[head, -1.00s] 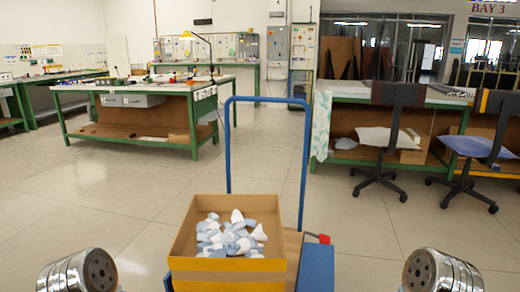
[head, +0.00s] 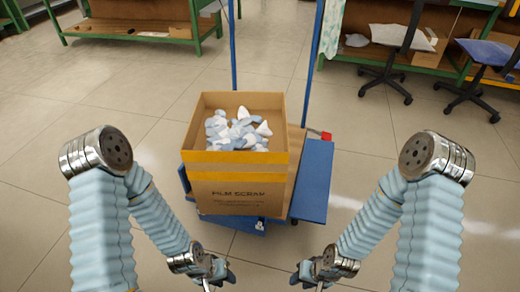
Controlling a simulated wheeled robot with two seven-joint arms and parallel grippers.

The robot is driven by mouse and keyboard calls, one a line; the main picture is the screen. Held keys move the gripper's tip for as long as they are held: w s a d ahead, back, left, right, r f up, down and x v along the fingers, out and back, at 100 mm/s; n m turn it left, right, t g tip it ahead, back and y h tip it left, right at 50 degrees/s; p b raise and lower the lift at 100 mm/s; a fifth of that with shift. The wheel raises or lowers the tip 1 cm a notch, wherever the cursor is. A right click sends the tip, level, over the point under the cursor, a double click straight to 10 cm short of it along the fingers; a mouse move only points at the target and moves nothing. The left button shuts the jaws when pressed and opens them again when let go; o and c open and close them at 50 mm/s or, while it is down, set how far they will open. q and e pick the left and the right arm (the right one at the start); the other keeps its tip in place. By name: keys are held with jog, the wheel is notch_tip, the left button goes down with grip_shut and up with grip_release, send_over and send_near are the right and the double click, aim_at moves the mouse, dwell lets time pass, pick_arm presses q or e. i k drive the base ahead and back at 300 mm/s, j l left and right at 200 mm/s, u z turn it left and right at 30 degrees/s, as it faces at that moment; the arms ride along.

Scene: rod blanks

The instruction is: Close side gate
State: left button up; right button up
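A blue trolley (head: 313,185) stands in front of me with a tall blue rail at its far side. No part of it can be told for certain as a side gate. An open cardboard box (head: 236,192), marked FILM SCRAP with a yellow band, sits on it, holding several pale blue and white scraps (head: 236,130). My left gripper (head: 217,277) and my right gripper (head: 308,277) hang low at the bottom of the head view, nearer than the trolley and apart from it. Both are small and partly cut off; their finger gap is unclear.
A small red part (head: 326,136) shows at the trolley's right edge. Office chairs (head: 392,60) stand by a green-framed bench at the upper right. Another green bench (head: 135,30) is at the upper left. The tiled floor left and right of the trolley is clear.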

aim_at(310, 203)
jog(key=i+l, duration=0.1)
jog(key=l, duration=0.3)
jog(key=i+l+u, duration=0.15)
jog(key=l, duration=0.45)
jog(key=i+l+u, duration=0.2)
jog(key=l, duration=0.4)
jog(key=i+l+u, duration=0.15)
jog(key=l, duration=0.45)
jog(key=l+u, duration=0.2)
jog(key=l, duration=0.45)
jog(key=i+j+u, duration=0.45)
jog(key=k+j, duration=0.05)
jog(key=j, duration=0.1)
